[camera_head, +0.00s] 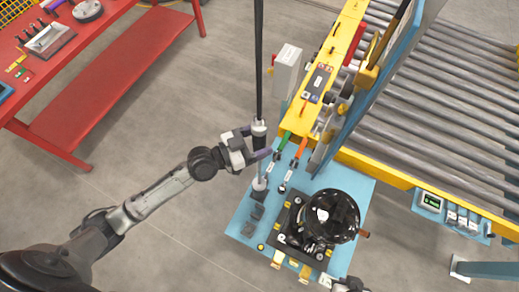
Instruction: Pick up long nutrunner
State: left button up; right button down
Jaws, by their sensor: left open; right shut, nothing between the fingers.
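The long nutrunner (260,171) stands upright near the middle of the view, with a grey body and a long black upper part running to the top edge. Its lower end is over the left side of the blue plate. My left gripper (257,143) is open at the nutrunner's grey body, its fingers to either side. I cannot tell whether they touch it. My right gripper (345,285) shows only in part at the bottom edge, below the black compressor (335,215). It is shut and empty.
The blue plate (240,228) carries the compressor and small fittings. A yellow beam (327,75) with green and orange tool ends stands behind it. A roller conveyor (450,110) fills the right. A red workbench (105,75) is at upper left. Grey floor lies between.

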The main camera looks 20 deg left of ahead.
pick_arm(q)
jog(key=shift+x, duration=0.95)
jog(key=shift+c, duration=0.3)
grip_shut()
jog(key=shift+r, duration=0.15)
